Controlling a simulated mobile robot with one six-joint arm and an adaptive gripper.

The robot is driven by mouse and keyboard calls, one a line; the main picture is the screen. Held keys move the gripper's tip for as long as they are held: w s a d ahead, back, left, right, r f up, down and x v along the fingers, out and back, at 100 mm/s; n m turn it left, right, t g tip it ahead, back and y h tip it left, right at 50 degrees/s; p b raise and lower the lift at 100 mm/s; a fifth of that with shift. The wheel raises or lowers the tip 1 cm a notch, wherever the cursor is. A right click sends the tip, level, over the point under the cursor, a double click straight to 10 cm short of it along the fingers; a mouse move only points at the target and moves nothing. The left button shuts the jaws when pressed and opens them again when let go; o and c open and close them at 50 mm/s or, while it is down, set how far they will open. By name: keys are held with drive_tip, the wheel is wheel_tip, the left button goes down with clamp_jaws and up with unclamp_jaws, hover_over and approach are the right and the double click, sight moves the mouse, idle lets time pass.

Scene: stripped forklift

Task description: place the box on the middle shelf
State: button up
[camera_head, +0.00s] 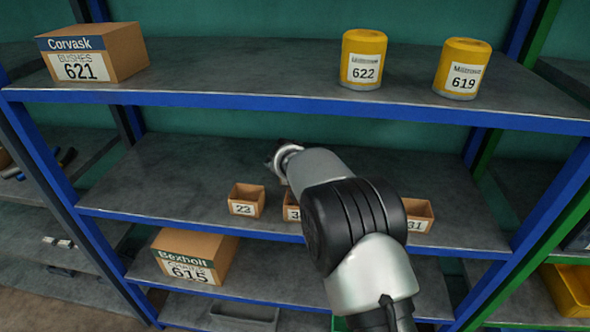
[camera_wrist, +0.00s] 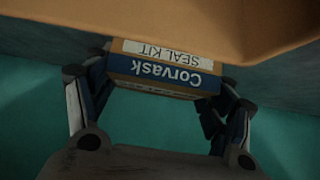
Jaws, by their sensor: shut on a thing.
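A small box (camera_wrist: 165,70) with a blue "Corvask" band and a white "SEAL KIT" label appears upside down in the wrist view. My gripper (camera_wrist: 160,84) is shut on it, with one finger at each side. In the head view the gripper and this box are hidden behind my arm, which reaches in over the middle shelf (camera_head: 165,170). The middle shelf is a grey board with a blue front edge. Its back part left of my arm is bare.
Small orange bins stand along the middle shelf's front: bin 23 (camera_head: 246,200), one partly hidden, and bin 31 (camera_head: 418,213). Above are carton 621 (camera_head: 125,52) and yellow cans 622 (camera_head: 363,58) and 619 (camera_head: 461,68). Carton 615 (camera_head: 195,257) sits below. An orange surface (camera_wrist: 250,25) fills the wrist view's top.

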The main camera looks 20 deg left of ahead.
drive_tip(key=o, duration=1.3)
drive_tip(key=shift+f, duration=0.15)
drive_tip(key=shift+o, duration=0.2)
drive_tip(key=shift+s+r, duration=0.1)
drive_tip(key=shift+r, duration=0.2)
drive_tip(key=v, duration=1.2)
drive_tip(key=s+d+r+m+g+h, duration=0.1)
drive_tip(key=s+d+r, duration=0.25)
drive_tip(key=d, duration=0.55)
drive_tip(key=s+d+r+h, duration=0.1)
drive_tip(key=s+d+r, duration=0.25)
drive_tip(key=d, duration=0.55)
drive_tip(key=s+d+r+m+g+h, duration=0.1)
drive_tip(key=s+d+r, duration=0.25)
drive_tip(key=d, duration=0.65)
drive_tip(key=s+d+g, duration=0.2)
drive_tip(key=s+d, duration=0.8)
drive_tip(key=s, duration=0.4)
drive_tip(key=s+f, duration=0.2)
drive_tip(key=s, duration=0.4)
drive_tip(key=s+d+f, duration=0.1)
drive_tip(key=s+f, duration=0.1)
drive_tip(key=s, duration=0.4)
drive_tip(key=shift+s+d+f+m+g+y, duration=0.2)
drive_tip(key=shift+d+f+m+g+y, duration=0.1)
drive_tip(key=shift+y, duration=0.1)
